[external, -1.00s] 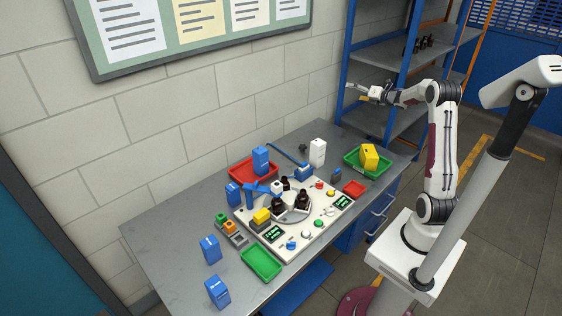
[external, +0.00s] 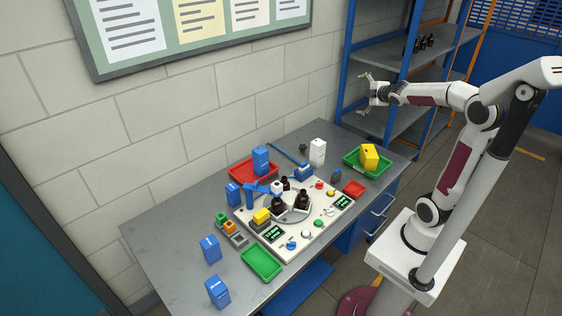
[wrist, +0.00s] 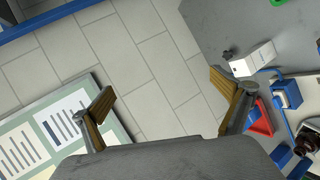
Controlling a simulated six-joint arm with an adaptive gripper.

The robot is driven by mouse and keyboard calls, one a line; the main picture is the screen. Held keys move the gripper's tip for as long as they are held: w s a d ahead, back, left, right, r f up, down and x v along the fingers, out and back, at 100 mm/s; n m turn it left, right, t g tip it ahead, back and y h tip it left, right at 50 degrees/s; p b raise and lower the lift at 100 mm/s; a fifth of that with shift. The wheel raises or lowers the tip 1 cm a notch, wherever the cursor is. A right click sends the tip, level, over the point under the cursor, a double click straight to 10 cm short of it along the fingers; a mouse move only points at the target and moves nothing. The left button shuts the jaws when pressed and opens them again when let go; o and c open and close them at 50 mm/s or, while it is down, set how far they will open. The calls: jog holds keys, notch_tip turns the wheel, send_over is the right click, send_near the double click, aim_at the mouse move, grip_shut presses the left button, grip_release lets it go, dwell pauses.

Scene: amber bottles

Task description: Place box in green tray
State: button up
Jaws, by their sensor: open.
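My gripper (external: 364,93) is raised high above the back of the table, near the wall and the shelf. In the wrist view its two fingers (wrist: 160,88) are wide apart with nothing between them. A green tray (external: 262,264) near the front of the table is empty. Another green tray (external: 350,159) at the back right holds a yellow box (external: 369,157). Blue boxes stand at the front (external: 217,291), behind that (external: 210,249), and near the machine's left (external: 233,194). Another blue box (external: 261,160) stands in the red tray (external: 243,168). A white box (external: 318,151) stands at the back; it also shows in the wrist view (wrist: 253,62).
A white machine panel (external: 285,242) with dark bottles (external: 302,199), buttons and displays fills the middle of the table. The blue shelf (external: 375,62) stands near my gripper. The table's left end is bare.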

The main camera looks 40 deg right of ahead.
jog(key=s+a+f+m+g+y, duration=0.1)
jog(key=s+a+f+m+g, duration=0.1)
jog(key=s+a, duration=0.5)
jog(key=s+a+f+m+g+y, duration=0.2)
jog(key=s+a+f+m, duration=0.3)
jog(key=s, duration=0.7)
jog(key=s+a+f+m+g+y, duration=0.2)
jog(key=s+a+f+m, duration=0.2)
jog(key=s+a, duration=0.5)
jog(key=shift+s+a+f, duration=0.2)
jog(key=shift+a+f, duration=0.25)
jog(key=shift+f, duration=0.4)
